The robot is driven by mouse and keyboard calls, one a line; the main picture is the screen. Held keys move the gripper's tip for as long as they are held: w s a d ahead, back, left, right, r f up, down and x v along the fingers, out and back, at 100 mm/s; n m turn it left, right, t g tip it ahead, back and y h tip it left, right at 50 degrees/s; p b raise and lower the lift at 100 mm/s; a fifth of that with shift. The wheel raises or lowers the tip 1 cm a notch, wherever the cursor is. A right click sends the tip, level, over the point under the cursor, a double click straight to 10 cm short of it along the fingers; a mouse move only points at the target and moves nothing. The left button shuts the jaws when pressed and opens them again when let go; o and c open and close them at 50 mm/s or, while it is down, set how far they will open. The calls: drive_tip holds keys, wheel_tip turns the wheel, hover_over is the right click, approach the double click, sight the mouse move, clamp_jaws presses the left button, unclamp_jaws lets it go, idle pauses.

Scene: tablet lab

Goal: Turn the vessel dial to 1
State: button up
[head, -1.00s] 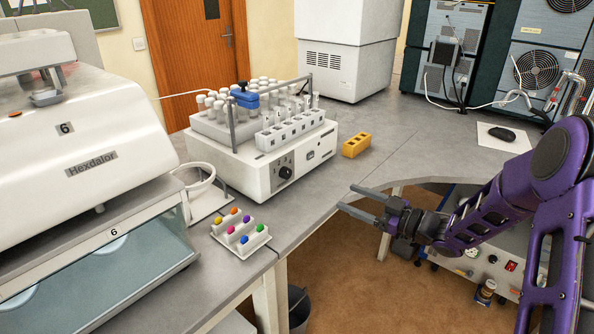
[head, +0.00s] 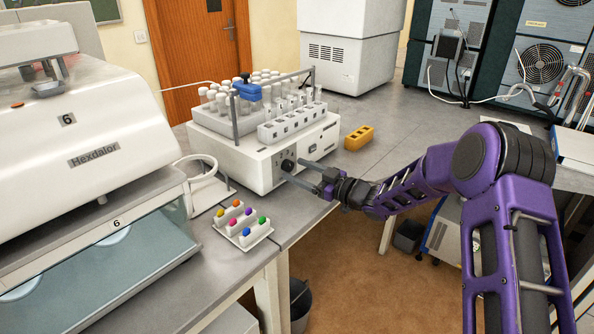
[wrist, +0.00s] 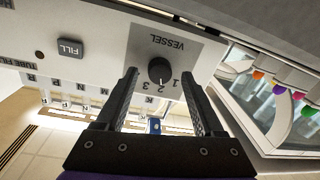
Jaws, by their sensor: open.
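The vessel dial is a black round knob (wrist: 160,70) on the white front panel, under the word VESSEL, which appears upside down in the wrist view. The numbers 1, 2 and 3 are printed by it, and its pale pointer mark seems to be near the 2. In the head view the dial (head: 288,165) sits on the front of the white tube machine (head: 232,165). My gripper (head: 290,170) is open in front of the panel. In the wrist view its two black fingers (wrist: 164,80) stand on either side of the dial, apart from it as far as I can tell.
A small white rack with coloured caps (head: 243,240) is at the bench's front edge. A yellow block (head: 358,138) lies right of the machine. The white Hexdalor machine (head: 85,150) fills the left. A FILL button (wrist: 70,47) is beside the dial.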

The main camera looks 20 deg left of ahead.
drive_tip(key=shift+w+a, duration=0.15)
drive_tip(key=shift+a, duration=0.3)
drive_tip(key=shift+c, duration=0.2)
clamp_jaws()
